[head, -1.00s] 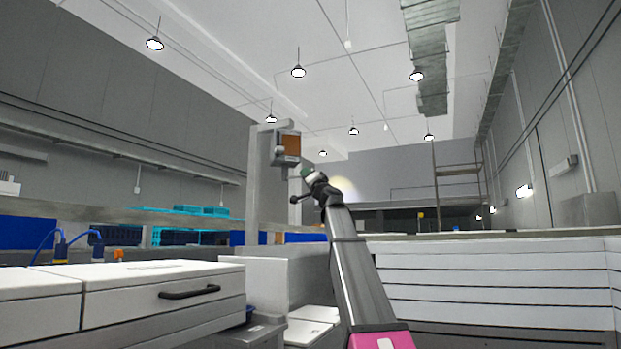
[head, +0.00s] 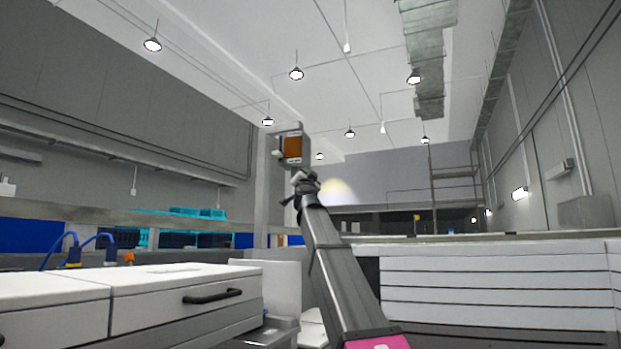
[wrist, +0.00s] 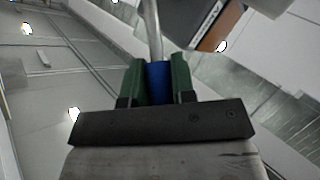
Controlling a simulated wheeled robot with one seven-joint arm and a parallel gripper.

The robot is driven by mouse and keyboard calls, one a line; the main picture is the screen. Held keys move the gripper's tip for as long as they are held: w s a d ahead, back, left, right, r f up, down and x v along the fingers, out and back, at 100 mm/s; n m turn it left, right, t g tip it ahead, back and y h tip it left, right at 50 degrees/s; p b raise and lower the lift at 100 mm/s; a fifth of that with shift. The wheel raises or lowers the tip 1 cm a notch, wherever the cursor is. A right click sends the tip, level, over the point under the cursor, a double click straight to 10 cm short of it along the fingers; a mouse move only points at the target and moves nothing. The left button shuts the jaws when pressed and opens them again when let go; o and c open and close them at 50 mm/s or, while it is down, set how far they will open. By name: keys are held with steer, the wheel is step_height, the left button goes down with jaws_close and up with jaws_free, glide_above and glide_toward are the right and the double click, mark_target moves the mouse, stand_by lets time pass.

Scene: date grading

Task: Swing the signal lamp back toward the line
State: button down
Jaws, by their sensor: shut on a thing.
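The signal lamp (head: 293,148) is a grey box with an orange panel, carried near the top of a pale upright post (head: 262,185) in the head view. My gripper (head: 299,176) is raised just below the lamp, but its fingers are too small to make out there. In the wrist view, the green fingers of my gripper (wrist: 158,78) are shut on a blue grip (wrist: 158,80) at the end of a thin metal rod (wrist: 152,28). Part of an orange-brown panel with a pale edge, likely the lamp (wrist: 218,32), shows beyond. The rod's upper end is out of view.
A white drawer unit (head: 180,302) with a dark handle stands at the left front. A white slatted bank (head: 490,290) is at the right. A long rail (head: 120,218) and blue bins (head: 30,234) lie behind. Open air surrounds the raised arm.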

steer(key=shift+s+a+m+h, duration=0.1)
steer(key=shift+a+m+h, duration=0.25)
steer(key=shift+h, duration=0.4)
steer(key=shift+s+a+m+h, duration=0.1)
steer(key=shift+a+m+h, duration=0.25)
steer(key=shift+h, duration=0.4)
steer(key=c, duration=0.9)
jaws_free()
steer(key=shift+c, duration=0.2)
steer(key=v, duration=1.1)
steer(key=shift+r, duration=0.2)
steer(key=shift+s+a, duration=0.1)
